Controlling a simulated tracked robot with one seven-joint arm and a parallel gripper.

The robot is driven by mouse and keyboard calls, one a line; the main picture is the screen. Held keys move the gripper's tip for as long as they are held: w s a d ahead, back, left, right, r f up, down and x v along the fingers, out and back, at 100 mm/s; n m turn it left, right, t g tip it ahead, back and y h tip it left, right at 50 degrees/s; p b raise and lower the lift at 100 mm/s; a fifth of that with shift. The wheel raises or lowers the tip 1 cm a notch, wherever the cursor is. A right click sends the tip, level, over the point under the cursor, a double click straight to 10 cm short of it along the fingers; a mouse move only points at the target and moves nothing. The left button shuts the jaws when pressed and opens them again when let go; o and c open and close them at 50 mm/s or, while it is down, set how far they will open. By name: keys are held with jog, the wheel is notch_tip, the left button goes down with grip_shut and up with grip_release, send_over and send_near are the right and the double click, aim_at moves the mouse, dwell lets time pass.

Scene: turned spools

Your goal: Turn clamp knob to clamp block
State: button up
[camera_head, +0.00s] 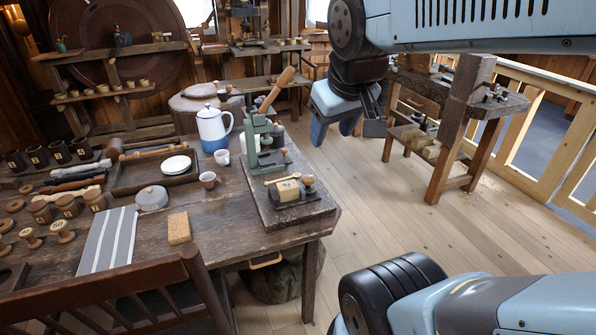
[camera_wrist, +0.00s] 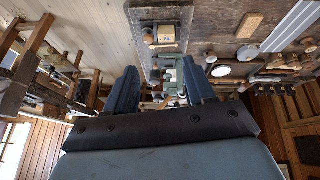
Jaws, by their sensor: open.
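The pale block (camera_head: 288,190) with a dark mark sits in a dark clamp base (camera_head: 305,210) on a board at the right end of the workbench. It also shows in the wrist view (camera_wrist: 166,34). The round brown clamp knob (camera_head: 307,180) is at the block's right side, and at its left in the wrist view (camera_wrist: 148,36). Whether the clamp is tight against the block cannot be told. My gripper (camera_head: 345,133) is open and empty, up and to the right of the clamp, apart from it. Its two fingers also show in the wrist view (camera_wrist: 160,72).
A green press (camera_head: 262,140) with a wooden lever stands just behind the clamp. A blue-white pot (camera_head: 213,130), cups, a tray (camera_head: 125,180), a tan sponge-like block (camera_head: 179,228) and spools cover the bench. Open floor lies to the right, before another bench (camera_head: 470,100).

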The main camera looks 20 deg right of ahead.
jog(key=w+d+f+n+g+h, duration=0.1)
jog(key=w+f+n, duration=0.2)
jog(key=w+n, duration=0.3)
jog(key=w+d+f+n+g+h, duration=0.1)
jog(key=w+d+f+n+h, duration=0.1)
jog(key=w+f+n, duration=0.3)
jog(key=n, duration=1.4)
send_near(307, 177)
jog(key=x, duration=0.9)
jog(key=shift+d+f, duration=0.1)
jog(key=shift+f, duration=0.05)
jog(key=c, duration=0.8)
jog(key=shift+o, duration=0.2)
